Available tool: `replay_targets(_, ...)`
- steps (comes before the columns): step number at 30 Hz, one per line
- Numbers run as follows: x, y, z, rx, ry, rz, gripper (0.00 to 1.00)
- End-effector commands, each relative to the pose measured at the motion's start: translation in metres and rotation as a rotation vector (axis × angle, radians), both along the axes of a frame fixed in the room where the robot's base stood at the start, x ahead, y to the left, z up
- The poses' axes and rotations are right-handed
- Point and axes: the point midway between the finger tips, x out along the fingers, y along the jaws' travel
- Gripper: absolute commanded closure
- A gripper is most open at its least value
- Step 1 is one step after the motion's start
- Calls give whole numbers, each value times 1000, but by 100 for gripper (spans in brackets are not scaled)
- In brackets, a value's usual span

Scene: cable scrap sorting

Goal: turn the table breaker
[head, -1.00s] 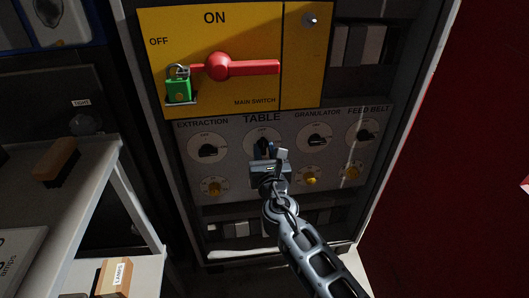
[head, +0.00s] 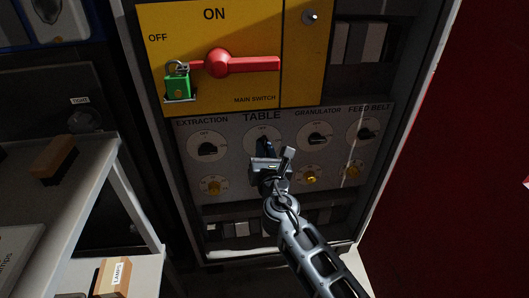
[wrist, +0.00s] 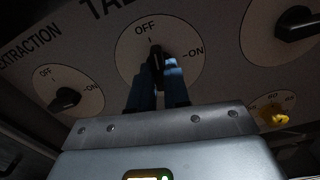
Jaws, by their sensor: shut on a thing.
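The table breaker (wrist: 155,62) is a black knob on a white round dial under the word TABLE. In the wrist view its pointer is upright, toward OFF, with ON at the right. In the head view its dial (head: 262,132) shows just above my gripper (head: 265,150). My gripper's two blue fingers (wrist: 158,88) are shut on the knob, one on each side. The fingers hide the knob's lower part.
The extraction breaker (head: 207,149) is at the left; the granulator breaker (head: 317,138) and feed belt breaker (head: 366,134) are at the right. Yellow knobs (head: 311,177) sit below. Above is the red main switch handle (head: 240,63), with a green padlock (head: 177,86) beside it.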

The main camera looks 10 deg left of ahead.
Motion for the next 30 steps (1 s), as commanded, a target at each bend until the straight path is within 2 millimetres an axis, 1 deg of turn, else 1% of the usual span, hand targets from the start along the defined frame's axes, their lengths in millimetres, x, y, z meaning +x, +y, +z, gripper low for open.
replay_targets(4,0,0,-3,122,35,0,100)
replay_targets(30,0,0,-3,917,264,0,100)
